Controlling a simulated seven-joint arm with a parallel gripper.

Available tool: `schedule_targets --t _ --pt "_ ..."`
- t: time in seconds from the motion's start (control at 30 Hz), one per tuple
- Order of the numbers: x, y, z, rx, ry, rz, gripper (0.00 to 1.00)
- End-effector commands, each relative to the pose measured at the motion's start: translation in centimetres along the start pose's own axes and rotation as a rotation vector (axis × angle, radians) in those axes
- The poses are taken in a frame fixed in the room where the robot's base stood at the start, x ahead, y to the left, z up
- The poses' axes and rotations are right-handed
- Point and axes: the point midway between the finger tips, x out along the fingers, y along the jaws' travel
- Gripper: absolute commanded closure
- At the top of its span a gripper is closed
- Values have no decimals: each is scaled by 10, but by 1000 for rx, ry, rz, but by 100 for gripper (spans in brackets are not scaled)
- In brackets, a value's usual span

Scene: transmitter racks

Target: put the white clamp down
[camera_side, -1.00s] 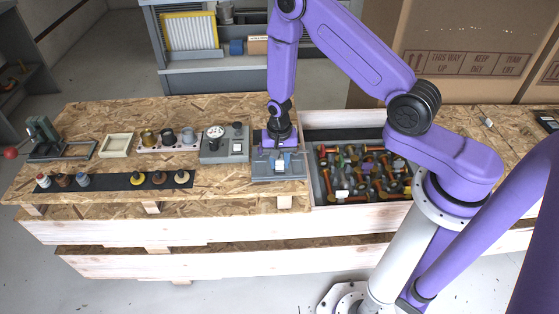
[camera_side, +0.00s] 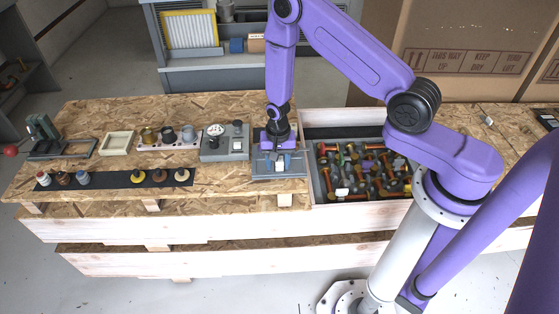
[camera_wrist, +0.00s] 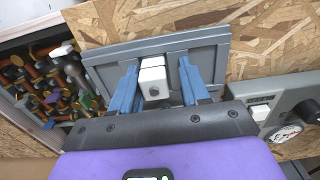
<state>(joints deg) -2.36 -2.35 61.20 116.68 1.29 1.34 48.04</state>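The white clamp (camera_wrist: 153,80) is a small white block with a dark round spot, over the grey slotted tray (camera_wrist: 110,62). It also shows in the side view (camera_side: 280,162), small, below my wrist. My gripper (camera_wrist: 158,76) has its blue fingers spread on either side of the clamp. A clear gap shows on the right of the clamp; the left finger is very close to it, and I cannot tell if they touch. The clamp appears to rest on the tray, its underside hidden.
Right of the tray is a bin (camera_side: 318,190) of mixed bolt-like parts. Left of it stands a grey gauge box (camera_side: 224,150), with cups on a pale block (camera_side: 160,148) further left. A dark strip (camera_side: 115,182) with several small jars lies in front.

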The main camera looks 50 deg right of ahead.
Motion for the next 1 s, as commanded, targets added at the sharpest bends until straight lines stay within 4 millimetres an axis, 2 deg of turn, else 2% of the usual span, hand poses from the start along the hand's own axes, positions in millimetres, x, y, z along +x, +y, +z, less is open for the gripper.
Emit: schedule_targets --t 0.03,0.67,0.83,1.0 --pt "2 7 0 7 -10 12 43" --pt "1 13 1 15 -19 22 43" --pt "-14 9 0 12 -13 16 43" --pt "-40 7 -1 9 -9 11 43"
